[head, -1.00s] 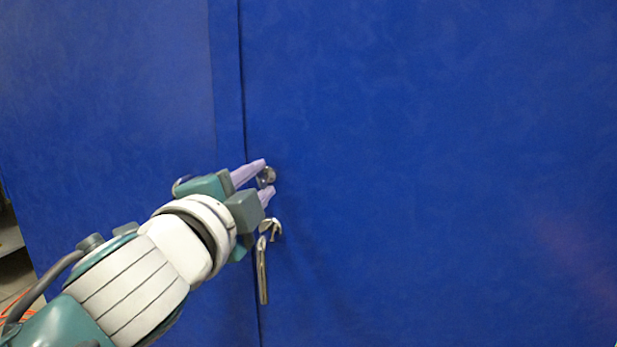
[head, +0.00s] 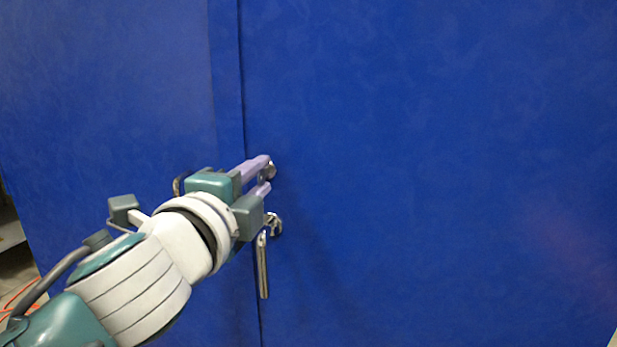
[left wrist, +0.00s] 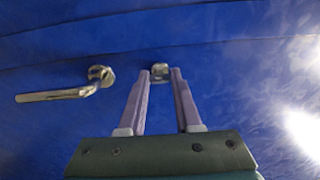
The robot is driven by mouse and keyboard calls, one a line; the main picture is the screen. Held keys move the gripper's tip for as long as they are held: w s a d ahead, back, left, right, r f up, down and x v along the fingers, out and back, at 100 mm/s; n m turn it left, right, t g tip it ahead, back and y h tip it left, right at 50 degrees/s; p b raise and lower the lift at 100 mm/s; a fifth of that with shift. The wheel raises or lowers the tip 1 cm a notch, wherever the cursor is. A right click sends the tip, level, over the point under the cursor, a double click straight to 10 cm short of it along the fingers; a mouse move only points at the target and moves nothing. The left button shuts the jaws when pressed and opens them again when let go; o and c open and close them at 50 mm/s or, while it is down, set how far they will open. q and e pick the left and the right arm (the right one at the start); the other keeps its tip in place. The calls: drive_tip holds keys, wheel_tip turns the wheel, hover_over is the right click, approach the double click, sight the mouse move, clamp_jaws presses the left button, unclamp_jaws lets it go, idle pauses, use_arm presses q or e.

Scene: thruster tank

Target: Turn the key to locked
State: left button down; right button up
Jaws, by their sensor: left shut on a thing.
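The key and its round metal lock (head: 270,170) sit on the blue door, above the lever handle. In the left wrist view the lock (left wrist: 160,70) shows between my fingertips, and the key's turn position cannot be made out. My left gripper (head: 267,175) has its pale purple fingers at the lock, shut on the key, which the fingers largely hide. The fingers also show in the left wrist view (left wrist: 161,78), one on each side of the lock. My right gripper is not in view.
A metal lever handle (head: 263,262) hangs pointing down just below the lock, close under my left gripper. The blue door (head: 430,150) fills the right side, flat and clear. A vertical seam (head: 242,90) runs beside the lock. Grey shelving stands at the far left edge.

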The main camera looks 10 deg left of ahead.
use_arm(q)
drive_tip(key=c, duration=0.6)
unclamp_jaws()
drive_tip(key=shift+s, duration=0.1)
drive_tip(key=s, duration=0.9)
drive_tip(key=shift+s+a, duration=0.15)
drive_tip(key=shift+s, duration=0.25)
